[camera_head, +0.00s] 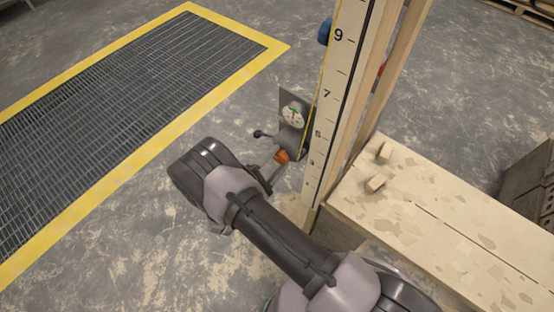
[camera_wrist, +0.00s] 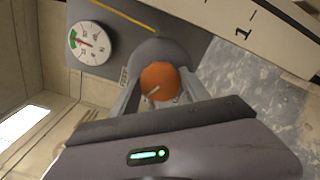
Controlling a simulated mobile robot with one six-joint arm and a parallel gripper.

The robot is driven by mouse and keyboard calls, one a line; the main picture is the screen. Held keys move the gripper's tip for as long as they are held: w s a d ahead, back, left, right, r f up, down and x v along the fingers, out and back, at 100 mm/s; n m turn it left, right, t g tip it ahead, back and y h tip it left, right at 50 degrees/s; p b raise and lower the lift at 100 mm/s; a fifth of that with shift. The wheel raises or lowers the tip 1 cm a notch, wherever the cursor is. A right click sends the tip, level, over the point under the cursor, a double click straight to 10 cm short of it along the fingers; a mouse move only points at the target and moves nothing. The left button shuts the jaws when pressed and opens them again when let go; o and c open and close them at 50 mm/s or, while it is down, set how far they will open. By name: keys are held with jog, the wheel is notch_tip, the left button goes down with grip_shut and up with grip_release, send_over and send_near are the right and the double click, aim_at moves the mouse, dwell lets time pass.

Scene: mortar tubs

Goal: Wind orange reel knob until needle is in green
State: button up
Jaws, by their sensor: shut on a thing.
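The orange reel knob (camera_wrist: 158,80) sits on the front of a grey rounded reel (camera_wrist: 160,50). It also shows small in the head view (camera_head: 282,157). My gripper (camera_wrist: 157,92) has a finger on each side of the knob and is shut on it. A white round dial (camera_wrist: 92,42) is on the grey plate beside the reel, with a green band on its left side in the wrist view. A thin reddish needle points left toward the green band; its exact place against the band's edge is too small to tell. The dial also shows in the head view (camera_head: 293,115).
A tall numbered post (camera_head: 340,75) stands right behind the reel, with a yellow line along it and a blue piece (camera_head: 325,31) higher up. A dark-knobbed lever (camera_head: 260,134) sticks out left. A plank bench (camera_head: 440,235) with wood blocks is at right.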

jog(key=o, duration=1.4)
jog(key=shift+s+a, duration=0.1)
jog(key=p+v, duration=0.2)
jog(key=v, duration=1.5)
jog(key=shift+s, duration=0.1)
